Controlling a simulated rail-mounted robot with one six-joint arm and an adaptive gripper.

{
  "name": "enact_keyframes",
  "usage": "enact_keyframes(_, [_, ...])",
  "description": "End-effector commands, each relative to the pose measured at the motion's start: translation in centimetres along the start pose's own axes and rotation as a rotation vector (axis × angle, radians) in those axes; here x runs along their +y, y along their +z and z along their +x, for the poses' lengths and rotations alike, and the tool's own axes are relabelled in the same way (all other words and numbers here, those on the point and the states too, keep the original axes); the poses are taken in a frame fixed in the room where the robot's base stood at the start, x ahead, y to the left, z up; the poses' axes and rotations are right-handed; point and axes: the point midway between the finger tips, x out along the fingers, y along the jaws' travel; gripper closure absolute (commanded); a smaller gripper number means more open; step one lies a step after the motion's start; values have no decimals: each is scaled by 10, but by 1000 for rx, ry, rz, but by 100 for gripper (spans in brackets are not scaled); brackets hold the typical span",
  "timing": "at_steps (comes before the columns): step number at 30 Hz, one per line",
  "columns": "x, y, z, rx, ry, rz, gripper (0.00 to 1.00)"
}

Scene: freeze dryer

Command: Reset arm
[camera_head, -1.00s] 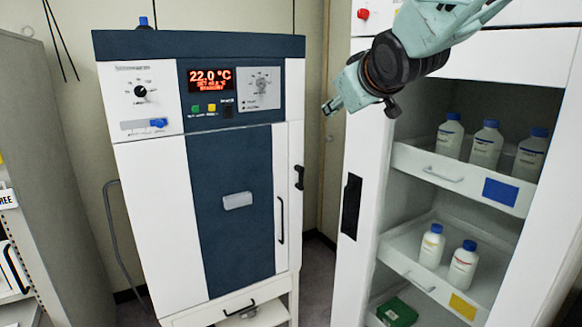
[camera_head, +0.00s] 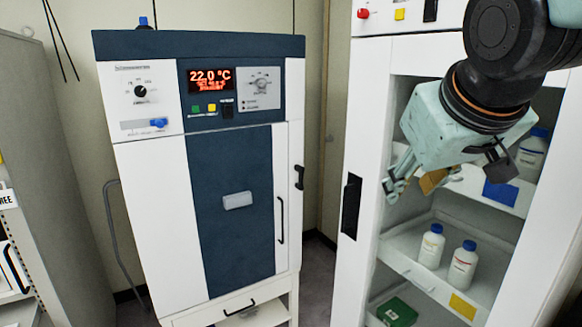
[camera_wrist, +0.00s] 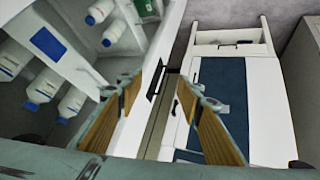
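My gripper (camera_head: 412,183) hangs in front of the open shelf cabinet at the right in the head view. In the wrist view its two wooden-looking finger pads (camera_wrist: 160,118) stand wide apart with nothing between them. The freeze dryer (camera_head: 232,180) stands left of my gripper, its doors shut and its display (camera_head: 211,79) reading 22.0 °C. My gripper is apart from the dryer, as far as I can see. My arm hides part of the cabinet's upper shelf.
The cabinet (camera_head: 360,130) has pull-out shelves with white, blue-capped bottles (camera_head: 431,246) and a green box (camera_head: 397,312). A grey cabinet (camera_head: 45,150) stands at the left. The floor in front of the dryer is mostly out of view.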

Motion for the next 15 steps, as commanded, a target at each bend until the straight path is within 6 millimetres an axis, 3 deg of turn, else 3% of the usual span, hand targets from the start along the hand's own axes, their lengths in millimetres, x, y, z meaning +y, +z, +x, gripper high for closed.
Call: enact_keyframes(15, [-32, 166, -64, -253, -56, 138, 66])
